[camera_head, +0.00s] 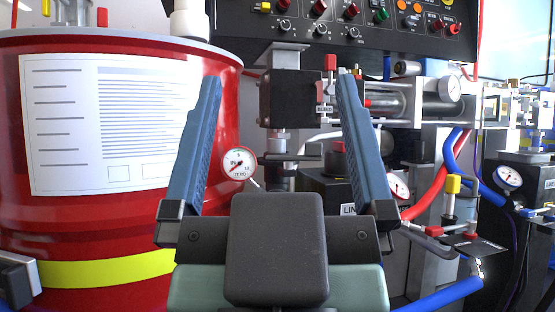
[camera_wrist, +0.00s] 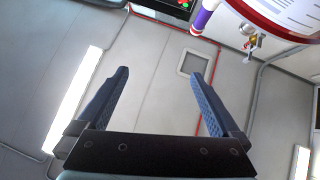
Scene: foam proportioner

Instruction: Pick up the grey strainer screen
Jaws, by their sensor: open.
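My gripper (camera_head: 280,83) is in the middle of the head view, with its two blue fingers wide apart and pointing up the picture. Nothing is held between them. The open fingers also show in the wrist view (camera_wrist: 159,74), with only bare grey wall or floor panels seen between them. I cannot make out the grey strainer screen in either view. It may be hidden behind my gripper or among the fittings.
A large red drum (camera_head: 110,225) with a white label (camera_head: 110,120) fills the left. A black control panel (camera_head: 335,22) is above. A dial gauge (camera_head: 239,163) shows between the fingers. Pipes, valves and a blue hose (camera_head: 440,297) crowd the right.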

